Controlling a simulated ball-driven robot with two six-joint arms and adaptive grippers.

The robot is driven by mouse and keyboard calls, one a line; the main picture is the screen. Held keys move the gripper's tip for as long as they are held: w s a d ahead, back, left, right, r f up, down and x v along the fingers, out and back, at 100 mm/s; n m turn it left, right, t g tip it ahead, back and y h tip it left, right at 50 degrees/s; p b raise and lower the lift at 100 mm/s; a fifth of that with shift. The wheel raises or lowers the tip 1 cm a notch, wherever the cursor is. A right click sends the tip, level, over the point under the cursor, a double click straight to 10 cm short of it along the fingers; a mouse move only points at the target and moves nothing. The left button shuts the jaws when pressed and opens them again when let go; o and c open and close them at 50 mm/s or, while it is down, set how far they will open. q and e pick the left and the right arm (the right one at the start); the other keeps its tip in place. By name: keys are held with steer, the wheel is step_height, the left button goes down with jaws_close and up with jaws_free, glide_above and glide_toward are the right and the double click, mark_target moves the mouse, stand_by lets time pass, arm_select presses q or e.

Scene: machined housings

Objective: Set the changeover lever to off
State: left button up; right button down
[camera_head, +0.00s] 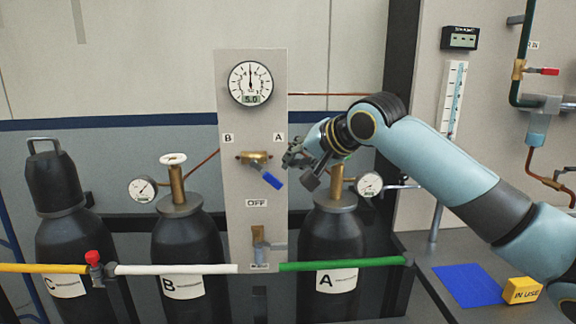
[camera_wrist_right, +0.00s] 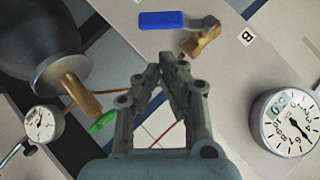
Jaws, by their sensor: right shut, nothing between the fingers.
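The changeover lever has a blue handle (camera_head: 272,180) on a brass valve body (camera_head: 252,157), mounted on a light panel. The handle slants down and to the right, between the A label (camera_head: 279,137) and the OFF label (camera_head: 256,203). The B label (camera_head: 228,138) is at upper left. My right gripper (camera_head: 290,157) is just right of the valve, shut and empty. In the right wrist view the fingertips (camera_wrist_right: 168,62) meet, apart from the blue handle (camera_wrist_right: 161,20) and the brass body (camera_wrist_right: 203,38). My left gripper is not in view.
A gauge (camera_head: 250,83) sits above the lever on the panel. Dark cylinder A (camera_head: 334,252), with its valve and small gauge (camera_head: 369,184), stands at the panel's right, below my right arm. Cylinder B (camera_head: 185,245) stands left. A yellow "IN USE" block (camera_head: 521,290) is on the bench.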

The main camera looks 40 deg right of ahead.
mark_target(282, 183)
steer(key=shift+w+a+f, duration=0.35)
steer(key=shift+a+f, duration=0.4)
steer(key=shift+f, duration=0.1)
steer(key=shift+f+m+t+y, duration=0.4)
steer(key=shift+f+t, duration=0.1)
steer(key=shift+f, duration=0.05)
steer(key=shift+w+a+f+m+t+y+b, duration=0.1)
steer(key=shift+a+f+m+t+y+b, duration=0.05)
steer(key=shift+f+m+t+y+b, duration=0.35)
steer(key=shift+w+a+f+m+t+y+b, duration=0.1)
steer(key=shift+f+m+t+y+b, duration=0.15)
steer(key=shift+f+t+b, duration=0.3)
steer(key=shift+w+a+f+m+t+y+b, duration=0.3)
steer(key=shift+a+f+m+t+b, duration=0.35)
steer(key=shift+b, duration=1.05)
steer(key=shift+w+a+f+m+t+y+b, duration=0.25)
steer(key=shift+m+t+b, duration=0.6)
steer(key=shift+b, duration=0.85)
steer(key=shift+d, duration=0.1)
